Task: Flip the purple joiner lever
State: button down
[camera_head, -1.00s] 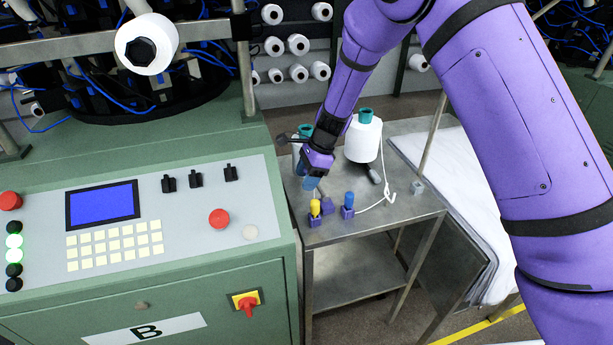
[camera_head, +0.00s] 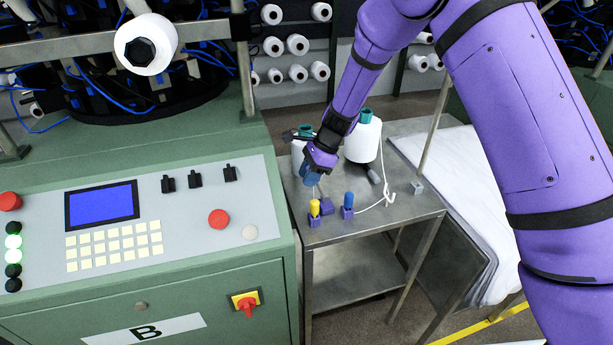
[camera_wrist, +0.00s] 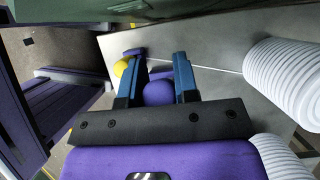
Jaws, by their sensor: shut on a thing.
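The purple joiner lever's round purple knob (camera_wrist: 158,93) shows between my gripper's two blue fingers in the wrist view. My gripper (camera_wrist: 156,82) is shut on it. In the head view my gripper (camera_head: 311,178) is over the small metal table, just behind the purple block (camera_head: 327,208); the knob is hidden there by the fingers. A yellow-topped lever (camera_head: 314,207) and a blue-topped lever (camera_head: 348,200), each on a purple base, stand close in front. The yellow knob (camera_wrist: 121,66) also shows left of the fingers in the wrist view.
The metal table (camera_head: 400,222) also holds a white yarn cone (camera_head: 362,140) behind and right of my gripper, with another cone partly hidden. White yarn (camera_head: 378,204) lies across the top at right. The green machine's control panel (camera_head: 190,225) stands at left.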

jog(key=d+y, duration=0.1)
jog(key=w+d+g+y, duration=0.1)
jog(key=d+y, duration=0.1)
jog(key=d+r+y, duration=0.1)
jog(key=shift+w+d+r, duration=0.1)
jog(key=shift+w+d, duration=0.1)
jog(key=shift+d, duration=0.05)
jog(key=shift+w+d+f+g+y, duration=0.1)
jog(key=shift+w+d+g+y, duration=0.15)
jog(key=shift+d+y, duration=0.5)
jog(key=shift+w+d+f+g+y, duration=0.1)
jog(key=shift+d+g+y, duration=0.2)
jog(key=shift+d+y, duration=0.45)
jog(key=shift+w+d+f+g+y, duration=0.1)
jog(key=shift+w+d+g+y, duration=0.15)
jog(key=shift+d+y, duration=0.45)
jog(key=shift+a, duration=0.15)
jog(key=c, duration=0.9)
grip_release()
jog(key=shift+o, duration=0.2)
jog(key=v, duration=1)
jog(key=shift+d, duration=0.45)
jog(key=shift+f, duration=0.15)
